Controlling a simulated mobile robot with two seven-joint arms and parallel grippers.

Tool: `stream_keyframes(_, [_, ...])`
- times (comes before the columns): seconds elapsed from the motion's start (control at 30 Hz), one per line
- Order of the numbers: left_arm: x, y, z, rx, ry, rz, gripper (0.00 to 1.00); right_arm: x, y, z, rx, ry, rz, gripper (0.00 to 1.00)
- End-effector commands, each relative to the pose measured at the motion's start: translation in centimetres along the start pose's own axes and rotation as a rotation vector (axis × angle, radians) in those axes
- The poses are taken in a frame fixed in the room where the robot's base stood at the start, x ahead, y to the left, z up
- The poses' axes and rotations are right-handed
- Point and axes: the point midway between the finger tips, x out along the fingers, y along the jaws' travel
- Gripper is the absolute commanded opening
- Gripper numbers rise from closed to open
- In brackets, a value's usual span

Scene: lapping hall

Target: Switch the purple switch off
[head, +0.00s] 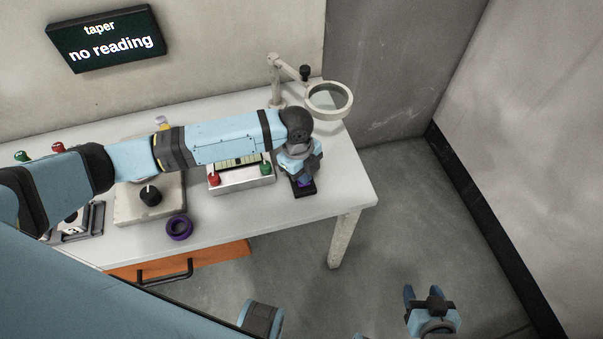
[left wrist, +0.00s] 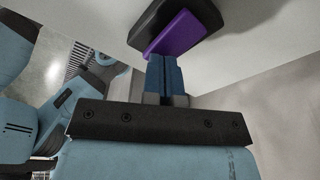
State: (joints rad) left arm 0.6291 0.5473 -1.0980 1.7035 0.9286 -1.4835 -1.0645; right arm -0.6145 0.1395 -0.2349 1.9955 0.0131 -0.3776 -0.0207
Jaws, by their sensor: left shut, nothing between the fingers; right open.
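The purple switch (left wrist: 184,35) is a purple rocker in a black housing (left wrist: 155,18), seen close up in the left wrist view. In the head view its black base (head: 304,192) lies on the table near the right end, mostly hidden under my left gripper (head: 302,177). My left gripper also shows in the left wrist view (left wrist: 164,58); its blue fingers are shut together and empty, with their tips at the rocker's edge. I cannot tell whether they touch it. My right gripper (head: 423,293) is open and empty, low at the bottom right, away from the table.
A box with red and green knobs (head: 240,180) stands just left of the switch. A magnifier (head: 329,98) stands behind it. A purple ring (head: 179,228) lies near the front edge, above an orange drawer (head: 215,256). A wall display (head: 106,40) reads "taper no reading".

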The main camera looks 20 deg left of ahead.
Motion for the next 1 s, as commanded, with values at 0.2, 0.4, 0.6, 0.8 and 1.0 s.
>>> stream_keyframes(0.2, [0.4,0.0,0.0,0.0,0.0,0.0,0.0,0.1,0.0,0.1,0.0,0.0,0.0,0.54])
stream_keyframes(0.4, [0.7,0.0,0.1,0.0,0.0,0.0,0.0,0.1,0.0,0.3,0.0,-0.001,0.0,0.54])
stream_keyframes(0.6, [0.6,0.1,0.1,0.0,-0.001,0.001,0.0,0.1,0.0,0.2,0.0,-0.004,0.0,0.54])
stream_keyframes(0.8, [-0.8,0.0,-0.1,0.0,-0.001,0.001,0.0,-0.7,0.0,-0.9,0.0,-0.005,0.0,0.54])
stream_keyframes(1.0, [-2.4,0.0,-0.4,0.0,0.0,0.0,0.0,-1.7,-0.1,-2.5,0.0,-0.002,0.0,0.54])
